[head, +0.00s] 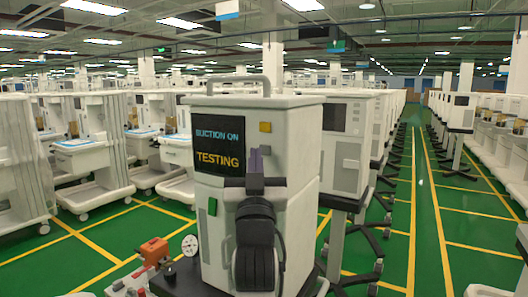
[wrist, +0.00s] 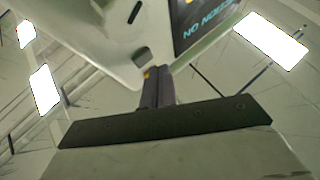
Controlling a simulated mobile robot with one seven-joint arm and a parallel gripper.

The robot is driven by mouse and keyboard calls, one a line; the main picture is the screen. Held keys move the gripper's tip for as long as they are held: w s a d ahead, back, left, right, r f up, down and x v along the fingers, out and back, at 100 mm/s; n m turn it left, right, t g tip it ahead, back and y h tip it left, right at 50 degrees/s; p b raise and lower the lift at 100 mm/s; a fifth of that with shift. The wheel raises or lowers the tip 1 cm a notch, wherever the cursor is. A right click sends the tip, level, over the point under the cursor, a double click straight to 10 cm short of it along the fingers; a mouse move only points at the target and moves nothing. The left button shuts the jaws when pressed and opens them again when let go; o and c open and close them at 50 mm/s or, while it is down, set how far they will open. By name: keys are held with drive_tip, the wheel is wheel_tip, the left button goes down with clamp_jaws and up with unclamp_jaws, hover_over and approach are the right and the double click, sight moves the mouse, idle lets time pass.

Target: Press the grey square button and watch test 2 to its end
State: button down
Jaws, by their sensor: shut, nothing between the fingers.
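The white test machine (head: 300,150) stands in front of me in the head view. Its screen (head: 218,145) reads "SUCTION ON" and, in yellow, "TESTING". In the wrist view the shut fingers (wrist: 158,88) point at the panel, with the screen (wrist: 200,20) upside down. I cannot tell whether the fingertips touch the button.
White carts (head: 90,155) line the left. A green aisle with yellow lines (head: 428,220) is clear on the right.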

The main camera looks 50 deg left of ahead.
drive_tip(key=shift+s+d, duration=0.25)
drive_tip(key=shift+s, duration=0.55)
drive_tip(key=shift+s+d, duration=0.3)
drive_tip(key=shift+s, duration=0.5)
drive_tip(key=shift+s+d, duration=0.25)
drive_tip(key=shift+s, duration=0.55)
